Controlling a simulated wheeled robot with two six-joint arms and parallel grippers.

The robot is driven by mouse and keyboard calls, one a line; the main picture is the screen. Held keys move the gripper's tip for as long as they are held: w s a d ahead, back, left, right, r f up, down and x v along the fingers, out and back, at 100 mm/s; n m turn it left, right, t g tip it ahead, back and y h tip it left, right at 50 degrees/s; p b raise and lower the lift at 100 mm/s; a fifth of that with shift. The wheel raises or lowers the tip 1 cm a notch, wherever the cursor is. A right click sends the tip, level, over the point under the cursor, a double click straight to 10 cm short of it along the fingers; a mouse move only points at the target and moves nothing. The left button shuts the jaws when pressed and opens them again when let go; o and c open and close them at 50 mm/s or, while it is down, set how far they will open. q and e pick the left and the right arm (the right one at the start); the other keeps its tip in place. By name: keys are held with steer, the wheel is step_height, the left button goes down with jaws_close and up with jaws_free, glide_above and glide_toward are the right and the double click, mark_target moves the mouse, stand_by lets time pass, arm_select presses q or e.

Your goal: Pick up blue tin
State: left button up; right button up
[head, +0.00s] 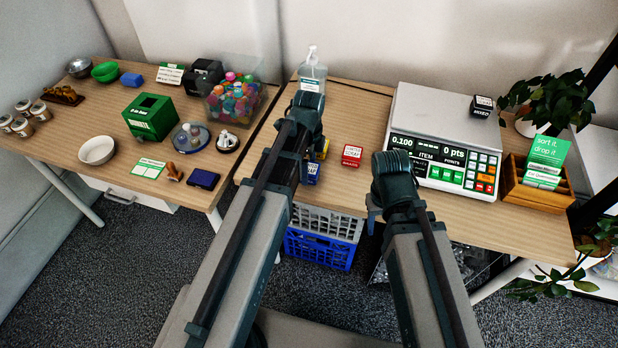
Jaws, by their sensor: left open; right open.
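A small blue tin (312,174) with a pale label stands near the front edge of the right table, just right of my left arm, which partly covers it. My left gripper (308,112) is above and behind the blue tin in the picture. Its jaws are mostly hidden by its own wrist, and nothing shows held in them. My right gripper (373,216) is open in front of the table's front edge, right of the blue tin and apart from it.
A yellow item (323,153) sits close behind the blue tin, partly covered. A red tin (351,156) stands to the right, then a scale (440,115) and a wooden card holder (537,195). A dispenser bottle (313,72) is behind. A blue crate (318,249) is below the table.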

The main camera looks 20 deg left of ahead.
arm_select(q)
steer(key=shift+f+b, duration=0.4)
steer(key=shift+f, duration=0.55)
steer(key=shift+r, duration=0.1)
steer(key=c, duration=1.5)
